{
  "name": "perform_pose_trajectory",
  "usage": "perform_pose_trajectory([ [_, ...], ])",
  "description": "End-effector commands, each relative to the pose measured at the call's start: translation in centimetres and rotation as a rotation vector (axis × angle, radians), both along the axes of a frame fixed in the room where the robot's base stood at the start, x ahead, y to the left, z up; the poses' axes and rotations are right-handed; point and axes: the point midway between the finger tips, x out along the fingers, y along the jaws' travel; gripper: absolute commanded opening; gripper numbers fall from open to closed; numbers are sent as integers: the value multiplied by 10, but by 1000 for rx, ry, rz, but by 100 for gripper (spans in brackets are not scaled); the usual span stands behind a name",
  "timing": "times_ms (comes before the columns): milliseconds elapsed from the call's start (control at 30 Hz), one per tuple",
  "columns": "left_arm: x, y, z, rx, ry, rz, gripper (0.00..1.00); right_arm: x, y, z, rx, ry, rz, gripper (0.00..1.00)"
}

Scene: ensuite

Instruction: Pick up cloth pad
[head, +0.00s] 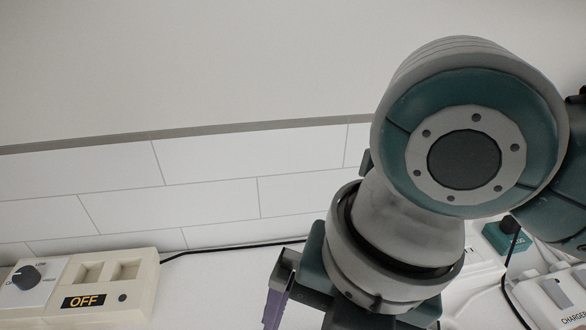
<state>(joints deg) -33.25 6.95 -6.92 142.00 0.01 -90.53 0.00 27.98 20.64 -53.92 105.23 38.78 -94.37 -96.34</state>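My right arm comes in from the right and fills much of the head view. Its gripper (302,288) points down at the bottom edge, and its fingertips are cut off. A narrow purple piece (275,307) shows at the gripper's left side; I cannot tell whether it is part of the finger or something held. I cannot make out a cloth pad for certain. My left gripper is out of view.
A cream box marked OFF (112,292) with a knob panel (32,284) stands at lower left. A black cable (230,247) runs along the white tiled wall (205,185). A white charger (552,298) and a teal block (505,240) are at right.

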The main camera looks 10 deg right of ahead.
Motion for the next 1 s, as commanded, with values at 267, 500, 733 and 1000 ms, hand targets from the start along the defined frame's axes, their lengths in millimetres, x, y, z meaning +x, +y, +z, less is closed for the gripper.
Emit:
perform_pose_trajectory([
  [267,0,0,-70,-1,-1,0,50,26,-38,-68,-169,-4,415,100],
  [500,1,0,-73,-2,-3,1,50,27,-41,-96,-180,5,455,100],
  [733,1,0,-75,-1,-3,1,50,28,-40,-118,-179,2,453,100],
  [1000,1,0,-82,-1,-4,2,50,31,-39,-158,-179,2,453,100],
])
